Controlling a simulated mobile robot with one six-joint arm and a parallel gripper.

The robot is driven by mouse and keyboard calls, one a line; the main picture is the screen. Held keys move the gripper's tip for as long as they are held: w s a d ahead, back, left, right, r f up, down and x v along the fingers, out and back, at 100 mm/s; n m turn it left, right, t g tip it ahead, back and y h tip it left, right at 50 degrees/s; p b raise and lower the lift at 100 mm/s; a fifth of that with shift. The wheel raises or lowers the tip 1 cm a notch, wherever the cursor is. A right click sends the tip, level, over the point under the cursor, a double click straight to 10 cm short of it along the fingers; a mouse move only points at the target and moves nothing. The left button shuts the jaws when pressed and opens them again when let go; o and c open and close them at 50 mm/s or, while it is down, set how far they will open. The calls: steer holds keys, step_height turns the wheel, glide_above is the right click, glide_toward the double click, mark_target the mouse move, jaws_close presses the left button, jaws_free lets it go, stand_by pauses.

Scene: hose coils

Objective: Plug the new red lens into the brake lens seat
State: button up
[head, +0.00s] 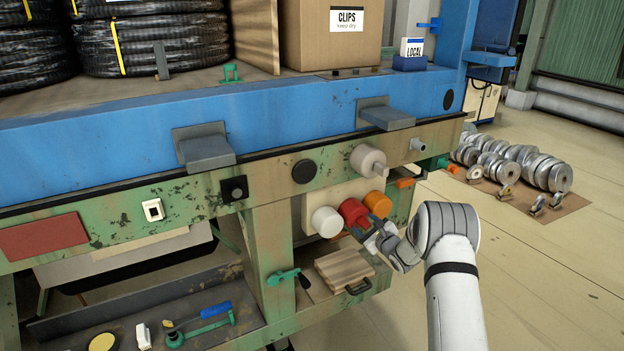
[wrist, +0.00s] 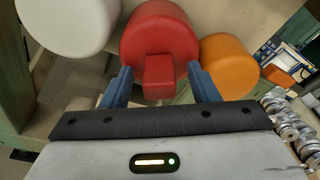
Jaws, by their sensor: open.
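The red lens (head: 353,211) is a round red cylinder on a pale panel (head: 312,203) under the green beam, between a white lens (head: 327,221) and an orange lens (head: 378,204). In the wrist view the red lens (wrist: 160,42) has a square red tab facing me. My gripper (head: 371,238) is at the red lens; in the wrist view its blue fingers (wrist: 160,85) are open, one on each side of the tab, with gaps visible. The back of the red lens is hidden, so I cannot tell how it is seated. I cannot tell whether it is the new lens.
A grey round fitting (head: 368,160) sticks out above the lenses. Wooden boards (head: 344,268) lie on a low shelf beneath. A lower tray (head: 130,325) holds tools at left. Metal rolls (head: 515,163) lie on the floor at right; the floor nearer is clear.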

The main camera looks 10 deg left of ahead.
steer(key=shift+s, duration=0.1)
steer(key=shift+p+v, duration=0.9)
steer(key=shift+v, duration=1.25)
steer(key=shift+d, duration=0.15)
steer(key=s+d+r+n+g+h, duration=0.2)
steer(key=s+d+r+n+h, duration=0.25)
steer(key=s+r, duration=0.4)
steer(key=s+d+r+n+g+h, duration=0.2)
steer(key=s+d+r+n+h, duration=0.15)
steer(key=s+r+n, duration=0.4)
steer(key=s+a+r+n+g, duration=0.1)
steer(key=s+n, duration=0.5)
steer(key=s, duration=1.1)
steer(key=s+a+r+n+g, duration=0.2)
steer(key=s+n+g, duration=0.4)
steer(key=s, duration=1.1)
steer(key=shift+a+r+g+b, duration=0.15)
steer(key=shift+r+g+b, duration=0.15)
steer(key=shift+r+b, duration=0.25)
